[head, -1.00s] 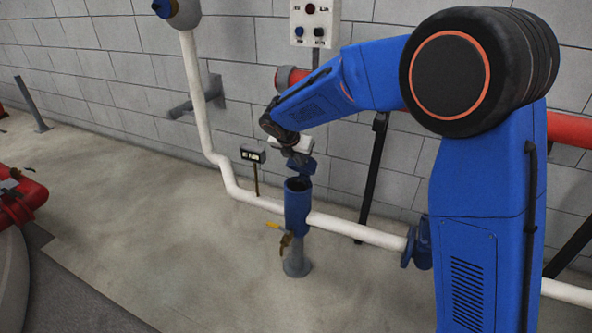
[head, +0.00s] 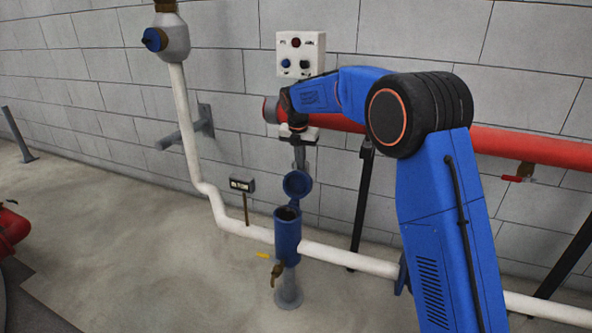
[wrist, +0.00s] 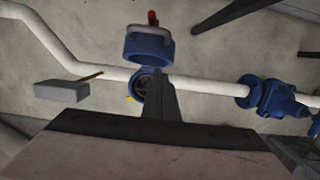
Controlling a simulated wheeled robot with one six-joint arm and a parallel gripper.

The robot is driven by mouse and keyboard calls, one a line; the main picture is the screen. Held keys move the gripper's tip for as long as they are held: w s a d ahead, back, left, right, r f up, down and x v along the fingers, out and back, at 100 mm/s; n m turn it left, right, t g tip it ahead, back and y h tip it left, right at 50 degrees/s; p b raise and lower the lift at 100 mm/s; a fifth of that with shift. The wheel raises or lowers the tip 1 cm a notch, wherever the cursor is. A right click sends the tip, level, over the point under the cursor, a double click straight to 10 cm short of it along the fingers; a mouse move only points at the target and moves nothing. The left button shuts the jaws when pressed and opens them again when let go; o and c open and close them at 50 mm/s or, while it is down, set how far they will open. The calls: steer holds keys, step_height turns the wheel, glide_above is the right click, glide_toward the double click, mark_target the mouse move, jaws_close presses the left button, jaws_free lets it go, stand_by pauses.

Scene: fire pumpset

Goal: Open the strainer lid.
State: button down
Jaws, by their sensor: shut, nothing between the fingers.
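The blue strainer body (head: 287,240) stands on a grey foot in the white pipe, and its top is open with a dark inside. Its round blue lid (head: 297,184) is tilted up on the far side of the rim, standing near upright. My gripper (head: 300,165) points down just above the lid, shut and empty. I cannot tell whether it touches the lid. In the wrist view the lid (wrist: 148,46) is beyond the shut fingers (wrist: 158,82), which partly cover the open mouth of the strainer body (wrist: 143,84).
The white pipe (head: 345,257) runs low along the wall. A white control box (head: 301,54) and a red pipe (head: 500,146) are on the wall behind my arm. Floor in front is clear.

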steer(key=shift+w+d+f, duration=0.1)
steer(key=shift+w+d, duration=0.15)
steer(key=shift+w, duration=0.45)
steer(key=shift+w+d, duration=0.25)
steer(key=shift+w, duration=0.45)
